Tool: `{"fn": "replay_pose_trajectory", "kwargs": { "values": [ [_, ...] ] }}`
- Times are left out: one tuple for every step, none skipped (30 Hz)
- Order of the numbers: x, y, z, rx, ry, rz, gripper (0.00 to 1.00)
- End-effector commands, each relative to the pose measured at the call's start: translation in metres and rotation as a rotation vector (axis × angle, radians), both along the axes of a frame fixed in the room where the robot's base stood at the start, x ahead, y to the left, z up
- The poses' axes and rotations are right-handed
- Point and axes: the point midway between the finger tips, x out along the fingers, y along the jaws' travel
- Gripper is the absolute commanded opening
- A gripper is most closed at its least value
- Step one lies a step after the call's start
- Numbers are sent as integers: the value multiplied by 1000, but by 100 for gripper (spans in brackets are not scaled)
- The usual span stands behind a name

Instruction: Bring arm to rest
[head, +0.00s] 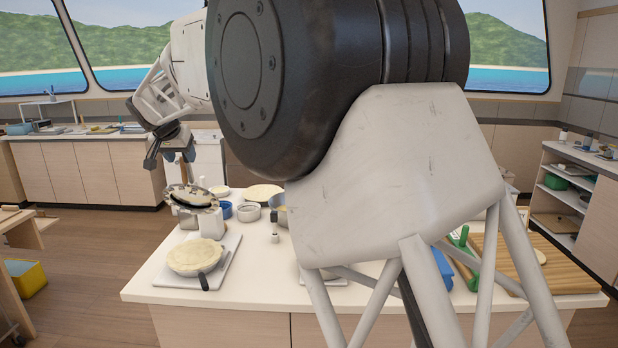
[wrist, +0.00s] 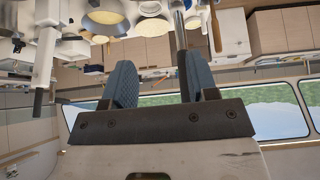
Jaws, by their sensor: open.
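My gripper (head: 168,152) hangs in the upper left of the head view, above the left end of the island counter (head: 150,284). In the wrist view my gripper's two blue-grey padded fingers (wrist: 160,82) stand apart, with nothing held between them. A grey pole (wrist: 180,40) shows beside the right finger there; I cannot tell how far off it is. My arm crosses the middle of the head view and hides much of the counter and the room behind.
Below my gripper are a round metal appliance (head: 190,198) and a pale pie (head: 195,257) on a white board. A blue cup (head: 225,210) and bowls stand nearby. A wooden board (head: 548,270) lies at the right. Floor at the left is partly clear.

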Motion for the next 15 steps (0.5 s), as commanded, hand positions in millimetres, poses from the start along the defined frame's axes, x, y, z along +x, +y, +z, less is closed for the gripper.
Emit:
{"fn": "replay_pose_trajectory", "kwargs": {
  "values": [
    [-1, -14, 3, -2, 4, -5, 53],
    [-3, -22, 4, -4, 8, -5, 53],
    [-5, -34, 6, -7, 14, -6, 53],
    [-7, -44, 7, -9, 19, -8, 53],
    [-9, -54, 9, -12, 24, -10, 53],
    [-12, -69, 10, -16, 31, -10, 53],
    [-15, -80, 11, -18, 36, -11, 53],
    [-17, -92, 12, -21, 41, -12, 53],
    [-22, -107, 13, -24, 50, -13, 53],
    [-26, -119, 14, -27, 56, -14, 53],
    [-29, -130, 15, -30, 61, -15, 53],
    [-34, -145, 15, -33, 69, -16, 53],
    [-38, -156, 16, -35, 75, -16, 53],
    [-42, -168, 16, -38, 82, -17, 53],
    [-48, -182, 16, -41, 90, -19, 53]
  ]
}}
